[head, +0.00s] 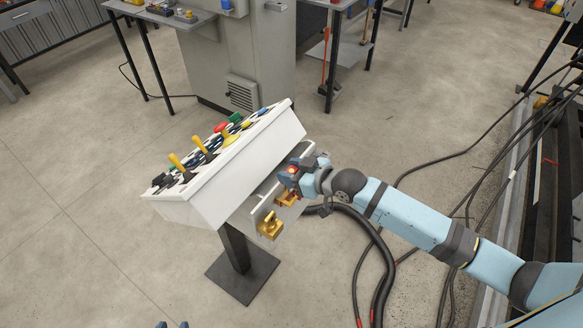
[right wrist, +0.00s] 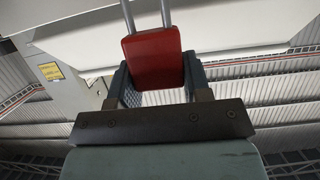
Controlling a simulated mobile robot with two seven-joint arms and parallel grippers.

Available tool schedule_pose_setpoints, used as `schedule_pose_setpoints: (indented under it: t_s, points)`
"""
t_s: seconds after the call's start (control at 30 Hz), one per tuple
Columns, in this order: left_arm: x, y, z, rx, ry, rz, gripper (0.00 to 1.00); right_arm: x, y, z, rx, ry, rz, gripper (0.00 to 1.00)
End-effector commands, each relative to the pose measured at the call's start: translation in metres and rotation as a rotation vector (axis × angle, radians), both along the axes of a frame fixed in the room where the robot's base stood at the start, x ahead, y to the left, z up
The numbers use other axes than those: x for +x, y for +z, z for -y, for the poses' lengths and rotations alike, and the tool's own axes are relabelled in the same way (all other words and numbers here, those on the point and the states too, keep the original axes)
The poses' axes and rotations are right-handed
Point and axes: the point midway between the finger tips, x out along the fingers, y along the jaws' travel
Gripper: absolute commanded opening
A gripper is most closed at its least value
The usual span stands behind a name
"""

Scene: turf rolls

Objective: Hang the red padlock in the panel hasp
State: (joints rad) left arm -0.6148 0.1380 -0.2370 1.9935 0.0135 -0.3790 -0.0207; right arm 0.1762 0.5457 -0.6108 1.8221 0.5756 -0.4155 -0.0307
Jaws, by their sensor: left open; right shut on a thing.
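The red padlock (right wrist: 153,58) is between the fingers of my right gripper (right wrist: 155,85), its two shackle legs pointing up out of the wrist view. In the head view my right gripper (head: 291,174) is at the right side of the white control panel (head: 253,148), with a bit of red showing at its fingers. A brass-coloured padlock (head: 270,227) hangs low on the panel's front side. An orange-yellow piece (head: 288,199) shows just below my right gripper. I cannot make out the hasp or whether the shackle touches it. My left gripper (head: 172,325) shows only its fingertips, apart and empty.
The panel carries yellow levers (head: 201,146) and coloured buttons, and stands on a dark post and base plate (head: 243,276). Thick black cables (head: 384,262) lie on the floor at the right. A grey cabinet (head: 242,60) stands behind. The floor at the left is clear.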

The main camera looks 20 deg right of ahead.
Motion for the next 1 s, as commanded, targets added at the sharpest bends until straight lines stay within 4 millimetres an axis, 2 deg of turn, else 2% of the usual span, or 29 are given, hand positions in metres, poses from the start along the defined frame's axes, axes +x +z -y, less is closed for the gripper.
schedule_pose_setpoints:
  t_s: [0.17, 1.0]
  points:
    - [0.0003, -0.0044, -0.0003, 0.001, -0.001, 0.001, 0.43, 0.0000, -0.0072, -0.0001, 0.000, 0.000, 0.001, 0.18]
    - [0.0008, 0.0012, -0.0020, 0.003, 0.001, 0.003, 0.43, 0.0002, -0.0065, 0.0001, 0.001, 0.000, 0.001, 0.18]
